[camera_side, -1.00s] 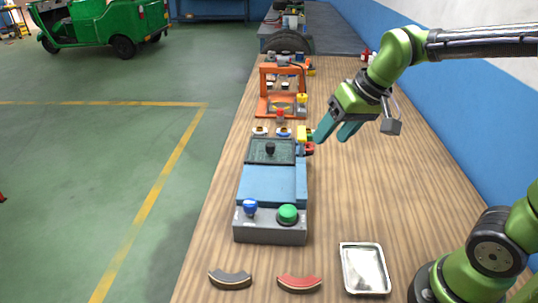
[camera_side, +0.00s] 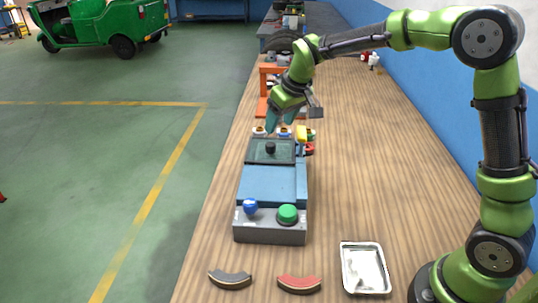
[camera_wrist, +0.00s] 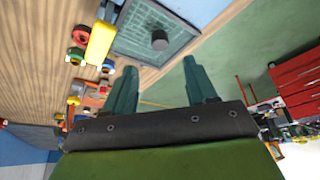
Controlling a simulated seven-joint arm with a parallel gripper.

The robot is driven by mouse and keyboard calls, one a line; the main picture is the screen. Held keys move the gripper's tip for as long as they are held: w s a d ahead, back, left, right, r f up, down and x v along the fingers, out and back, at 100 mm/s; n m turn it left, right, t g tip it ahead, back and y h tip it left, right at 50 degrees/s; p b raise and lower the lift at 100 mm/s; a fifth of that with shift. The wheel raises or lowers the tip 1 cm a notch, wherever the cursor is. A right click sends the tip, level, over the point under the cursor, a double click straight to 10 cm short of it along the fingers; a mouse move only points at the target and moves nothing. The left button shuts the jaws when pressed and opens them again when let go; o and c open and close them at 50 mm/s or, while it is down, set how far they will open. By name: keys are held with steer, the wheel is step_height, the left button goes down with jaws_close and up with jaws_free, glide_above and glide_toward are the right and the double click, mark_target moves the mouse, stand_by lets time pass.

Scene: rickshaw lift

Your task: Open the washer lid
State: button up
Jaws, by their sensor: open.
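The washer is a blue box (camera_side: 268,184) with a grey front panel on the wooden bench. Its lid (camera_side: 259,157) is a dark, see-through panel with a black knob (camera_side: 270,147), lying shut at the far end. My gripper (camera_side: 281,120) is in the air just behind and above the lid, fingers pointing down. It is open and empty. In the wrist view, the lid (camera_wrist: 135,30) and knob (camera_wrist: 159,40) lie beyond the gap between the fingertips (camera_wrist: 158,67), apart from them.
A blue knob (camera_side: 250,207) and green button (camera_side: 287,214) sit on the front panel. A yellow block (camera_side: 302,134) and a red part (camera_side: 308,149) are beside the lid. An orange frame (camera_side: 263,85) stands behind my gripper.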

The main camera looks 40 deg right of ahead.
mark_target(271, 144)
steer(key=x, duration=0.9)
jaws_close()
